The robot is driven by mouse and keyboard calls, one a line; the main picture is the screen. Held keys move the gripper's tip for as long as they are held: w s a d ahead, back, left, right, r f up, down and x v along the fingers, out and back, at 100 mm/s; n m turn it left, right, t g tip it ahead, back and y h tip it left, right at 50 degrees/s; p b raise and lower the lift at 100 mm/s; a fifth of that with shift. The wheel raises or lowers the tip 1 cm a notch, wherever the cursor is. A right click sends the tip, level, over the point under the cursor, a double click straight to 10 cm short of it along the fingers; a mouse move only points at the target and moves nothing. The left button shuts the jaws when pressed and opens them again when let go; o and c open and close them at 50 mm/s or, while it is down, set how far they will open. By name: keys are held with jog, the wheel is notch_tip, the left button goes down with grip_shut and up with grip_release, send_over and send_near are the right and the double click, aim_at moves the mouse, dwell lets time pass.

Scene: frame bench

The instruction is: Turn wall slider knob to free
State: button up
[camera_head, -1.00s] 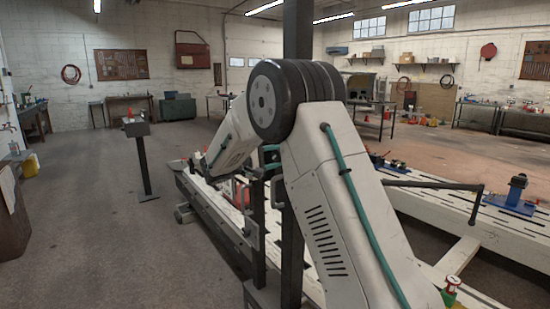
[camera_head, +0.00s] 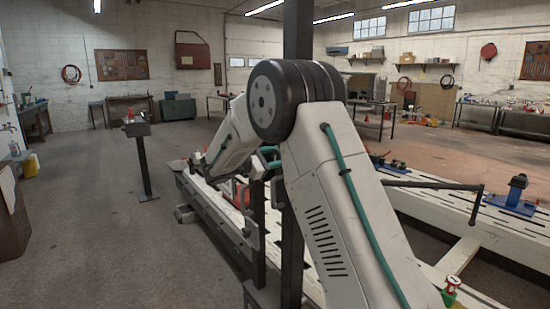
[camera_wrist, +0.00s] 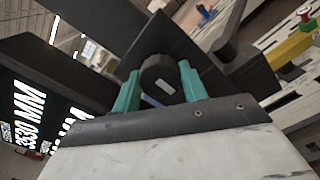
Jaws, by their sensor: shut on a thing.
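In the wrist view a round black knob (camera_wrist: 160,70) with a small pale mark on its face sits on a dark plate (camera_wrist: 188,48). My gripper (camera_wrist: 158,75) has one teal finger on each side of the knob and is shut on it. The pale mark is tilted in the picture. No lettering for the knob's positions can be read. In the head view my own arm covers much of the middle, and I cannot make out the knob there.
A dark panel with white "3530 MM" lettering (camera_wrist: 30,105) is at the left of the wrist view. In the head view a long pale slotted bench (camera_head: 215,210) runs beside a dark upright post (camera_head: 297,200). A pedestal box (camera_head: 136,127) stands left; the floor there is open.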

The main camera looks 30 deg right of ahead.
jog(key=shift+n, duration=0.3)
dwell(0.4)
jog(key=o, duration=1)
jog(key=shift+a, duration=0.15)
jog(key=a, duration=0.7)
jog(key=shift+a, duration=0.35)
jog(key=shift+s, duration=0.1)
